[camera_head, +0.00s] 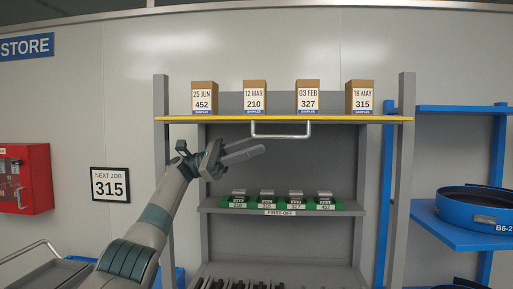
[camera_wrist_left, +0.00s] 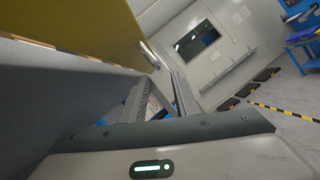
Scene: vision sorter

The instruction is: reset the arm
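My left arm (camera_head: 155,223) reaches up from the lower left in the head view. Its gripper (camera_head: 255,148) is in front of the rack, below the yellow-edged top shelf (camera_head: 225,119) and above the middle shelf. Its two fingers point right and have a gap between them, with nothing held. In the left wrist view the fingers (camera_wrist_left: 157,100) also stand apart and empty. My right gripper is in neither view.
Dated sample boxes (camera_head: 255,97) stand on the top shelf, above a metal handle (camera_head: 281,135). Several green holders (camera_head: 267,202) sit on the middle shelf (camera_head: 225,209). A "NEXT JOB 315" sign (camera_head: 110,184) and a red box (camera_head: 25,178) are on the left wall.

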